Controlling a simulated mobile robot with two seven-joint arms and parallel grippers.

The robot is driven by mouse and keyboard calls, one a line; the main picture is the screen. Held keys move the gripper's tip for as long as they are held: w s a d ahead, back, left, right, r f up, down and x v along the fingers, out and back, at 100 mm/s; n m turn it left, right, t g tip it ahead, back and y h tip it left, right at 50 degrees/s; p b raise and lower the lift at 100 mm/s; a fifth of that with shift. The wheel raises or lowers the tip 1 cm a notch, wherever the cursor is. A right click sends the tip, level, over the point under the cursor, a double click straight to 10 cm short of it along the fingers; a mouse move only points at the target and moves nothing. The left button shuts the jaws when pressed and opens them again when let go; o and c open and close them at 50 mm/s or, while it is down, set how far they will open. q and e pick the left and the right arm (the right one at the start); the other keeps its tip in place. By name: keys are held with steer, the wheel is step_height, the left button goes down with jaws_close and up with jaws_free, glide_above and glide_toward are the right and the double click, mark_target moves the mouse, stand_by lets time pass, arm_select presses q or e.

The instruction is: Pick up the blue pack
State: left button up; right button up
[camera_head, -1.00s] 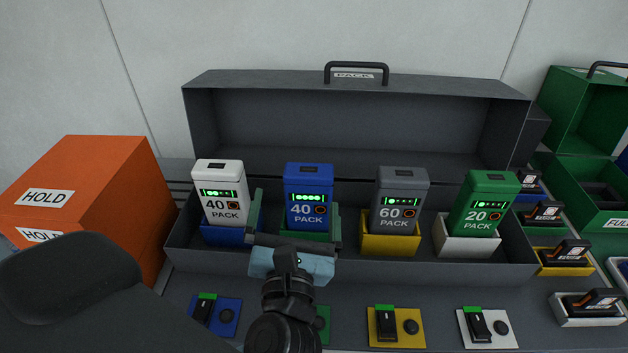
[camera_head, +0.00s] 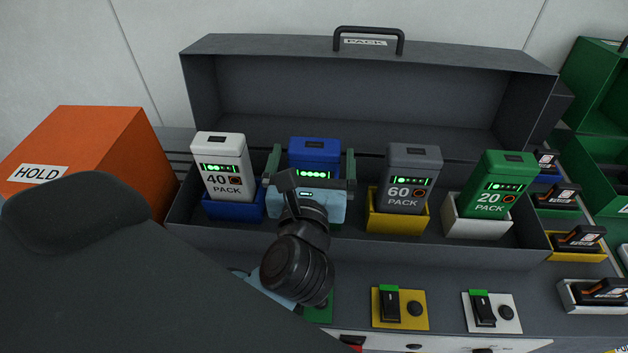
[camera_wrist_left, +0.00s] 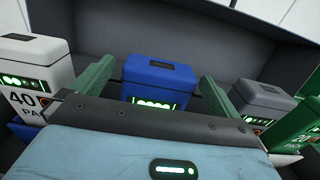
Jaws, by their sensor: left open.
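The blue pack (camera_head: 315,153) stands upright in the open dark PACK case, second from the left, with a row of green lights on its front. My left gripper (camera_head: 312,158) is open, with one green finger on each side of the blue pack. In the left wrist view the blue pack (camera_wrist_left: 157,82) shows between the two fingers, with a gap on each side. The gripper body hides the pack's lower front and most of its holder. My right gripper is not in view.
A white pack (camera_head: 222,165) stands to the left, a grey pack (camera_head: 408,180) and a green pack (camera_head: 495,185) to the right, each in a coloured holder. The case's raised lid (camera_head: 360,95) is behind. An orange HOLD box (camera_head: 90,150) stands at left.

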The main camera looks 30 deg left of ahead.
mark_target(316, 138)
arm_select(q)
steer(key=x, duration=0.2)
steer(key=p+x, duration=0.1)
steer(key=x, duration=0.2)
steer(key=shift+r, duration=0.2)
steer(key=shift+d, duration=0.1)
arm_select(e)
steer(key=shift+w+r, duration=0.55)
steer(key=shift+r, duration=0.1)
arm_select(q)
steer(key=shift+c, duration=0.3)
steer(key=shift+c, duration=1.2)
steer(key=c, duration=1.2)
steer(key=shift+c, duration=1)
steer(key=shift+r, duration=0.15)
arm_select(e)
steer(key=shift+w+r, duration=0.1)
